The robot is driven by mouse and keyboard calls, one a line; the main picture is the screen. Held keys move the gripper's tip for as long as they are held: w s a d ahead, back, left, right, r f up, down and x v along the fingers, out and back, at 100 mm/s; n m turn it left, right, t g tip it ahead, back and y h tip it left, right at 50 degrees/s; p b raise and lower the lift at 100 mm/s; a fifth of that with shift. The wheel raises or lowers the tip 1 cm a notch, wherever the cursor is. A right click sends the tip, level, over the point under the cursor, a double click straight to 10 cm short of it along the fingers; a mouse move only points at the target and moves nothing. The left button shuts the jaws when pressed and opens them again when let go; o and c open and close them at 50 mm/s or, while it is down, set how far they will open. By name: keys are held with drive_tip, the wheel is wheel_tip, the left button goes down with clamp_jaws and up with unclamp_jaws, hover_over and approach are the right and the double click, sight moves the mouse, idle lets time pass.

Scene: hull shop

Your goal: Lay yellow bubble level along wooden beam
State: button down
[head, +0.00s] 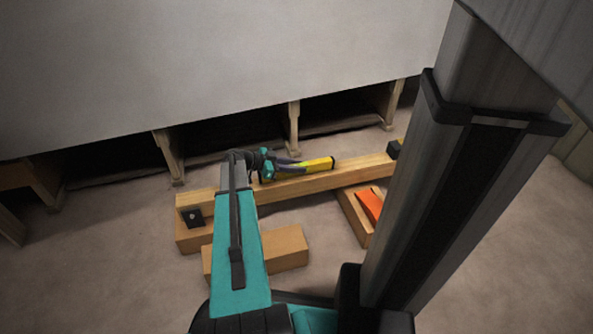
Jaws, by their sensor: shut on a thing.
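The yellow bubble level (318,165) is a bar with a dark end cap. It lies at the top of the wooden beam (347,175), roughly in line with it. Whether it rests on the beam or is held just above cannot be told. My gripper (296,164) is shut on the level from the left side, with dark fingers at its near part. My teal arm hides part of the beam's left half and some of the level's left end.
Wooden blocks (290,246) lie on the floor before the beam. An orange wedge (370,204) sits on another block (353,217) at right. Dark brackets sit near the beam's left end (193,217) and right end (394,150). A large grey hull (200,70) on wooden supports (294,128) stands behind.

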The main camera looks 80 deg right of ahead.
drive_tip(key=shift+f, duration=0.25)
drive_tip(key=c, duration=1.5)
unclamp_jaws()
drive_tip(key=shift+c, duration=0.2)
drive_tip(key=shift+w+a+r, duration=0.15)
drive_tip(key=shift+w+r, duration=0.1)
drive_tip(key=shift+w, duration=0.2)
drive_tip(key=p+v, duration=0.4)
drive_tip(key=v, duration=0.7)
drive_tip(key=shift+a+f, duration=0.1)
